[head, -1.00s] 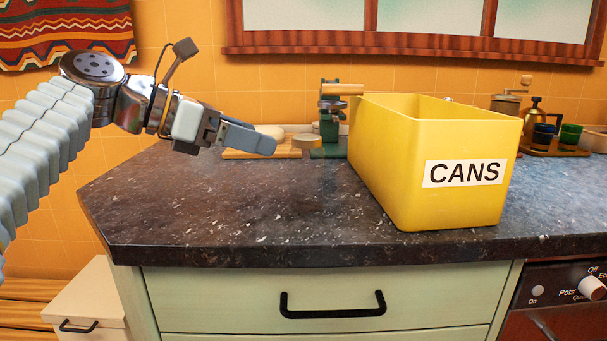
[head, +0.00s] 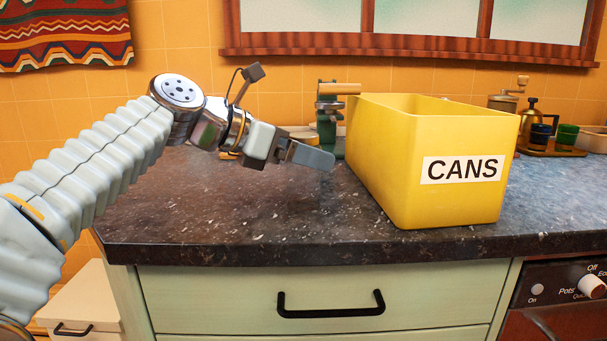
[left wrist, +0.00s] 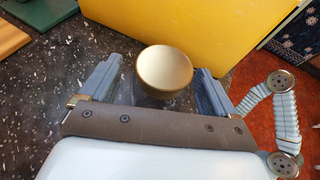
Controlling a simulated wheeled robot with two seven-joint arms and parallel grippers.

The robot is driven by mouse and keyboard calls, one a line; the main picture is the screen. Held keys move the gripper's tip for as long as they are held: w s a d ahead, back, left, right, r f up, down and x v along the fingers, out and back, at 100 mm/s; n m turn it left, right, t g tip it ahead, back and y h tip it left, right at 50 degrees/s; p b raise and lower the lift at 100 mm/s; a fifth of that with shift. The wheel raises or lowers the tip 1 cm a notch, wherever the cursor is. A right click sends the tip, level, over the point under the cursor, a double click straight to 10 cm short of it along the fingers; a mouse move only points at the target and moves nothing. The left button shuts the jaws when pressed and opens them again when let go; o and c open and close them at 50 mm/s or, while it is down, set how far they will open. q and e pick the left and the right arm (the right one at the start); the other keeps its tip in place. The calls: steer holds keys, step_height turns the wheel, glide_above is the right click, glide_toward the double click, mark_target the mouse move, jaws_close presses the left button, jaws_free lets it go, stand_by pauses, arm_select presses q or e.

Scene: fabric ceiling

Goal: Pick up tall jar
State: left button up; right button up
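The tall jar (left wrist: 165,70) shows in the left wrist view from above, with a round gold lid and a clear glass body partly visible below it. My left gripper (head: 322,160) reaches over the counter from the left in the head view, just left of the yellow bin. In the left wrist view its two fingers (left wrist: 160,72) are spread, one on each side of the jar, with a gap showing beside the lid. In the head view the gripper hides the jar. My right gripper is not in view.
The yellow bin labelled CANS (head: 400,180) stands close to the right of the gripper on the dark speckled counter (head: 270,220). A green device (head: 330,125) stands behind. A grinder, a pot and cups on a tray (head: 555,150) are at the back right. The counter's front left is clear.

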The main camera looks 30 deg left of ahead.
arm_select(q)
steer(key=c, duration=1)
steer(key=shift+r, duration=0.1)
steer(key=shift+c, duration=0.2)
